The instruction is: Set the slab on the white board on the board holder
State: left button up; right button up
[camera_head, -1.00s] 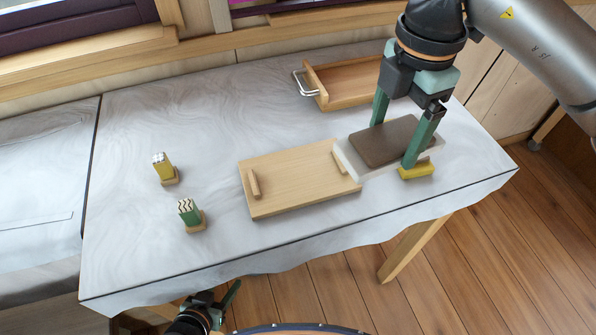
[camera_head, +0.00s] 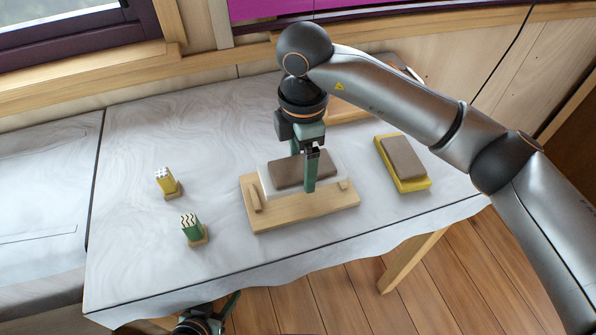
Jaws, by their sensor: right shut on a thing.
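The brown slab (camera_head: 288,171) lies on the white board (camera_head: 266,184). My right gripper (camera_head: 303,172) comes from above, one finger behind and one in front, and is shut on the white board. The board is over the wooden board holder (camera_head: 285,218), a pale plank with a raised strip near each end. The left strip shows clear of the board; the board hides most of the right strip. I cannot tell whether the board touches the holder. My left gripper (camera_head: 225,308) is partly in view at the bottom edge, away from these things; its opening is unclear.
A yellow board (camera_head: 414,184) with another brown slab (camera_head: 402,157) lies to the right. A wooden tray (camera_head: 345,112) is behind my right arm.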

aim_at(298, 165)
jog(key=shift+a+f, duration=0.25)
notch_tip(298, 165, down, 3)
jog(key=shift+w+a+f+p, duration=0.1)
jog(key=shift+a+p, duration=0.05)
jog(key=shift+p, duration=0.35)
jog(key=shift+f, duration=0.1)
jog(key=shift+f, duration=0.15)
jog(key=o, duration=1.5)
